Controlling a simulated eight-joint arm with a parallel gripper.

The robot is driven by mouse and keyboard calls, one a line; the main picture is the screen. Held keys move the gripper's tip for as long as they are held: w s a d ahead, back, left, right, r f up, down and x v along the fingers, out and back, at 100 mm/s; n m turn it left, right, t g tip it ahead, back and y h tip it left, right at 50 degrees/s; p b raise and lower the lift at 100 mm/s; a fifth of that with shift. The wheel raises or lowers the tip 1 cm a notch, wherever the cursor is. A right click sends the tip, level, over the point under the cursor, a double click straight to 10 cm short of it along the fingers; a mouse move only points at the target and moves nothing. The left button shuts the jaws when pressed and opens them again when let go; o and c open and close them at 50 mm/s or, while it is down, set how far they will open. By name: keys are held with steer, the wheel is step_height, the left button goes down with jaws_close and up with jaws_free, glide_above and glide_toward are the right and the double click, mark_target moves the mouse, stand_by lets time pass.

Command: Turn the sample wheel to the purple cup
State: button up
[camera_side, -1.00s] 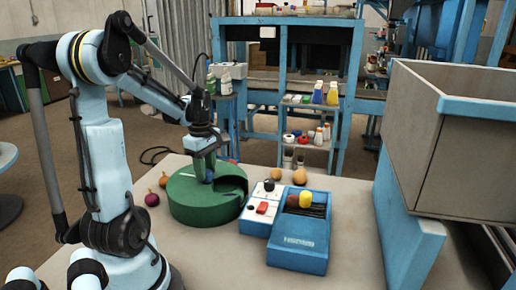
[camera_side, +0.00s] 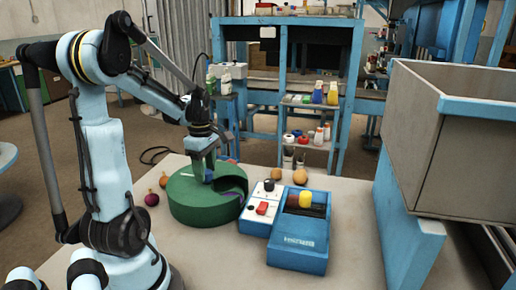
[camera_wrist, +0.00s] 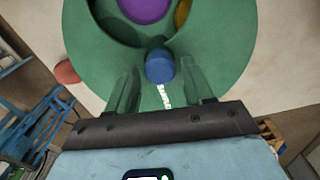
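The sample wheel (camera_side: 195,203) is a round green drum on the table with a cut-out in its top. In the wrist view, the purple cup (camera_wrist: 146,8) shows through the cut-out at the top edge, with a yellow-orange shape (camera_wrist: 183,13) to its right. A blue knob (camera_wrist: 160,67) stands on the wheel's top, and a white mark (camera_wrist: 163,96) runs from it toward my gripper. My gripper (camera_wrist: 159,74) has its two fingers apart, one on each side of the knob, with visible gaps. From the side, my gripper (camera_side: 205,163) is over the wheel.
A white control box (camera_side: 258,206) with a black knob and a red button stands right of the wheel, beside a blue tray (camera_side: 298,250) holding a yellow piece. Onions (camera_side: 152,198) lie left of the wheel, and round orange things (camera_side: 300,177) behind. A large bin (camera_side: 440,130) stands right.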

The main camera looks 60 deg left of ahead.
steer(key=shift+o, duration=0.5)
step_height(320, 180, up, 12)
stand_by(0.5)
